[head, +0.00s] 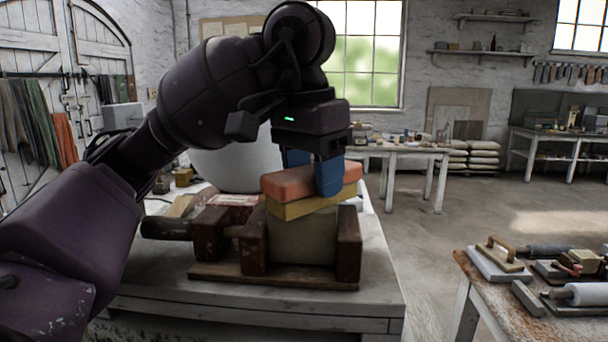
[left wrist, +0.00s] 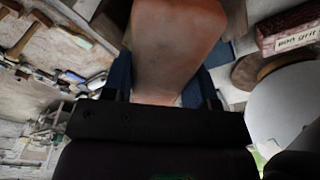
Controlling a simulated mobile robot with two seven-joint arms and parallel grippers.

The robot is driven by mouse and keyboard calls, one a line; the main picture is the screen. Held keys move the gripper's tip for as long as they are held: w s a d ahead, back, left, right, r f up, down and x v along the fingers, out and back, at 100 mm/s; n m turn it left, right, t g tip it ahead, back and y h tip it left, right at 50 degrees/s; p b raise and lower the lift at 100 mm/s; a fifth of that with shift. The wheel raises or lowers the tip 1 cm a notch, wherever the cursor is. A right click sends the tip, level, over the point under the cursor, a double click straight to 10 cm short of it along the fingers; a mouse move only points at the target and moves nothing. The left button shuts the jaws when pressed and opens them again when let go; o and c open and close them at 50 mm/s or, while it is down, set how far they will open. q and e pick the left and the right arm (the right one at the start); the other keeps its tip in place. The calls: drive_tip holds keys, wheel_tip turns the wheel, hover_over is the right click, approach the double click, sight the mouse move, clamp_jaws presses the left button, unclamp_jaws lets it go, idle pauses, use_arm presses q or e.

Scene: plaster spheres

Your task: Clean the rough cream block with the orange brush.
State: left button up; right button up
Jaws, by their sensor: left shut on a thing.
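The orange brush (head: 290,183) has an orange back over a yellow bristle layer. It lies nearly flat across the top of the rough cream block (head: 303,243) and appears to touch it. The block sits between the dark jaws of a wooden vise (head: 253,242) on the white table. My left gripper (head: 314,178) points down with its blue fingers shut on the brush from both sides. In the left wrist view the orange back (left wrist: 175,45) fills the space between the fingers. The block is hidden there. My right gripper is out of view.
A large white plaster sphere (head: 240,162) stands close behind the vise. A red lettered box (head: 228,207) lies left of the block. The vise handle (head: 166,228) sticks out left. A second table (head: 480,290) with tools stands at right, with open floor between.

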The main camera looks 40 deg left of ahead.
sight(286, 174)
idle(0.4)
use_arm(q)
drive_tip(key=shift+s+a, duration=0.25)
drive_tip(key=shift+s, duration=0.85)
drive_tip(key=shift+s, duration=0.1)
drive_tip(key=shift+s+a, duration=0.25)
drive_tip(key=shift+s, duration=0.65)
drive_tip(key=shift+w, duration=0.1)
drive_tip(key=shift+w+d, duration=0.15)
drive_tip(key=shift+w, duration=0.4)
drive_tip(key=shift+w+d, duration=0.15)
drive_tip(key=shift+w, duration=0.35)
drive_tip(key=shift+w, duration=0.1)
drive_tip(key=shift+w+d, duration=0.25)
drive_tip(key=shift+w, duration=0.6)
